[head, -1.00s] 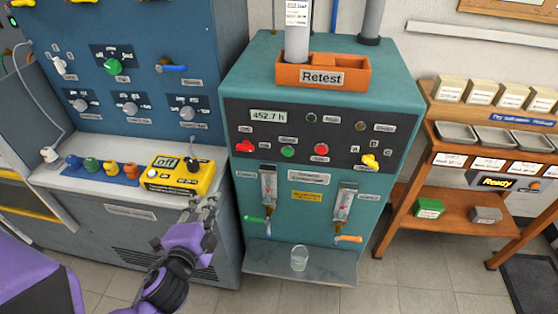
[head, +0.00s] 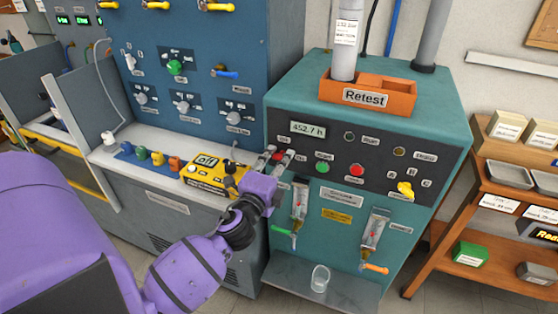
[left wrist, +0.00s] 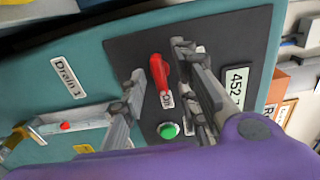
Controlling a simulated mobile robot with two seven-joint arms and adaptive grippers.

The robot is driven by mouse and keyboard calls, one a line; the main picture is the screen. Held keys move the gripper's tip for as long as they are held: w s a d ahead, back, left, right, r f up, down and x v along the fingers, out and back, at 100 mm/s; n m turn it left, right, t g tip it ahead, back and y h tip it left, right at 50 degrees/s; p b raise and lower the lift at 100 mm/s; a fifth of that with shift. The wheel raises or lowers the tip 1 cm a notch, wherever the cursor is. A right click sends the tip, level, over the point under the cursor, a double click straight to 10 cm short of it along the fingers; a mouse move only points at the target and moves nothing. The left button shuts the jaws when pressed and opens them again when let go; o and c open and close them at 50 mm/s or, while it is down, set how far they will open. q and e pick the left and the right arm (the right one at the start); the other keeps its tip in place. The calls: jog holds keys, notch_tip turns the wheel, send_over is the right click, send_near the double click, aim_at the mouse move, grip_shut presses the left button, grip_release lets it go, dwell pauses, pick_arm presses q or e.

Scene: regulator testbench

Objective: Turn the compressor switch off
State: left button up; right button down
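The teal compressor cabinet (head: 395,105) has a dark control panel (head: 315,145) with a display reading 452.7 h. Its red compressor switch (left wrist: 159,74) is a lever-like knob at the panel's left end, with a small label partly hidden beside it. My left gripper (head: 279,160) is at that end of the panel and largely covers the switch in the head view. In the left wrist view the gripper (left wrist: 160,82) is open, one finger on each side of the red switch, with visible gaps. My right gripper is not in view.
A green button (head: 322,168) and a red button (head: 356,171) sit right of the switch, with a yellow knob (head: 405,188) farther right. An orange Retest tray (head: 366,98) stands on top. A yellow meter (head: 210,181) lies on the left bench. A glass (head: 320,278) stands on the lower shelf.

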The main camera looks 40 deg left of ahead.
pick_arm(q)
jog(key=shift+w, duration=0.25)
grip_shut()
